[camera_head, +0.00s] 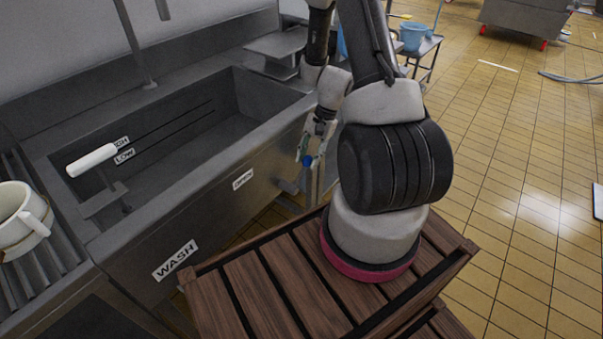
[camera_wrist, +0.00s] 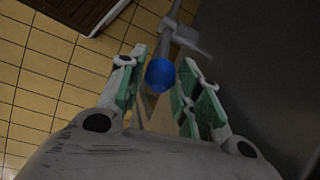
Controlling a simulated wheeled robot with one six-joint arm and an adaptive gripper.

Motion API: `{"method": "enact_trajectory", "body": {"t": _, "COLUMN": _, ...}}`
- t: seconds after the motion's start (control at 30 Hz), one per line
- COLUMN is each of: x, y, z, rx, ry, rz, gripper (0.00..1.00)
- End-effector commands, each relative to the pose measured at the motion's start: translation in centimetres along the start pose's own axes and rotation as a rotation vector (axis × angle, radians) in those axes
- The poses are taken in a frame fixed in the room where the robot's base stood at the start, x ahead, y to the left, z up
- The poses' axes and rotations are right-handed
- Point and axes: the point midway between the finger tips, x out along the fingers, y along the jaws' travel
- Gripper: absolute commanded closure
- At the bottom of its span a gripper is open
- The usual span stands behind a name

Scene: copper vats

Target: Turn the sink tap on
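A steel sink (camera_head: 215,215) with "WASH" and "LOW" labels fills the left of the head view. A round blue knob (camera_head: 307,161) shows by my gripper's fingertips, in front of the sink's right end. In the wrist view the blue knob (camera_wrist: 160,75) sits between the fingers, beside a grey metal pipe and lever (camera_wrist: 185,38). I take it for the tap's handle. My gripper (camera_head: 311,157) points down, and its green-padded fingers (camera_wrist: 157,88) stand apart around the knob. I cannot tell whether the left finger touches it. No water shows.
A thin vertical pipe (camera_head: 137,45) rises behind the sink. A white-handled object (camera_head: 92,160) is at the basin's left end, and a white mug (camera_head: 20,219) stands on the left rack. A wooden slatted surface (camera_head: 265,290) lies below. Tiled floor (camera_head: 510,150) is open at right.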

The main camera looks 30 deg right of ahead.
Motion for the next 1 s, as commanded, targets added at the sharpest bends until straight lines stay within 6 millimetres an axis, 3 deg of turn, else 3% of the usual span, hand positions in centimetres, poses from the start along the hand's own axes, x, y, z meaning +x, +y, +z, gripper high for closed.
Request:
{"method": "enact_trajectory", "body": {"t": 0.1, "x": 2.2, "y": 0.1, "z": 0.1, "rx": 0.001, "ry": -0.003, "rz": 0.002, "gripper": 0.66}}
{"method": "enact_trajectory", "body": {"t": 0.3, "x": 4.9, "y": 0.0, "z": 0.0, "rx": 0.0, "ry": -0.001, "rz": 0.001, "gripper": 0.66}}
{"method": "enact_trajectory", "body": {"t": 0.67, "x": 5.6, "y": 0.0, "z": 0.0, "rx": -0.002, "ry": 0.0, "rz": 0.0, "gripper": 0.66}}
{"method": "enact_trajectory", "body": {"t": 0.87, "x": 5.6, "y": 0.0, "z": 0.0, "rx": -0.002, "ry": 0.0, "rz": 0.0, "gripper": 1.0}}
{"method": "enact_trajectory", "body": {"t": 1.0, "x": 5.6, "y": 0.0, "z": 0.0, "rx": -0.002, "ry": 0.0, "rz": 0.0, "gripper": 1.0}}
